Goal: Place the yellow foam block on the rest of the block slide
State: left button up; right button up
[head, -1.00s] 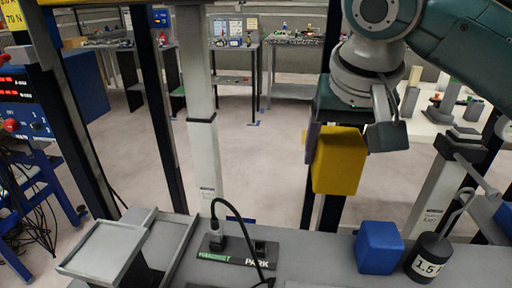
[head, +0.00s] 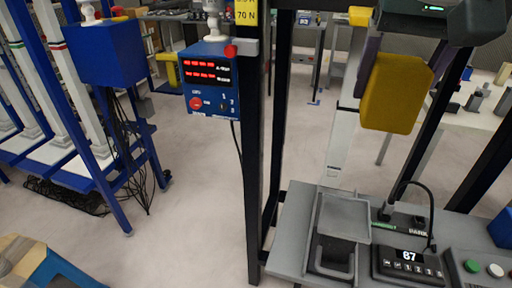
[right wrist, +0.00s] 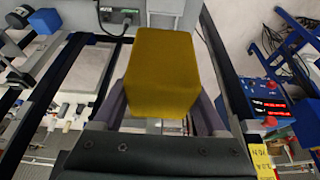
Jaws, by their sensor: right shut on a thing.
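The yellow foam block (head: 391,93) hangs in the air between the fingers of my right gripper (head: 406,62), at the upper right of the head view. In the right wrist view the block (right wrist: 160,72) fills the space between the two purple-grey fingers (right wrist: 163,100). A grey fixture with a raised flat plate (head: 343,218) stands on the bench below and left of the block; it looks like the block slide, but I cannot be sure which part is the rest. The block is well apart from it. My left gripper is not in view.
A black post (head: 252,130) rises beside the grey bench (head: 290,225). A black cable and a keypad unit reading 87 (head: 411,264) sit right of the fixture. A blue block (head: 502,228) is at the right edge. A blue box with red displays (head: 209,78) hangs left of the post.

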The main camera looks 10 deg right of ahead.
jog(key=shift+a+f, duration=0.5)
jog(key=f+b, duration=0.1)
jog(key=f, duration=1.3)
jog(key=shift+d+f+b, duration=0.2)
jog(key=shift+b, duration=0.1)
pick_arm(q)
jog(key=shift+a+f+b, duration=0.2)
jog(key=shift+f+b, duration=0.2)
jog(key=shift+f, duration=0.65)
pick_arm(e)
jog(key=shift+f, duration=2.05)
jog(key=shift+f, duration=0.2)
jog(key=o, duration=1.3)
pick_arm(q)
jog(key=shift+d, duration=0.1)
pick_arm(e)
jog(key=shift+r, duration=0.15)
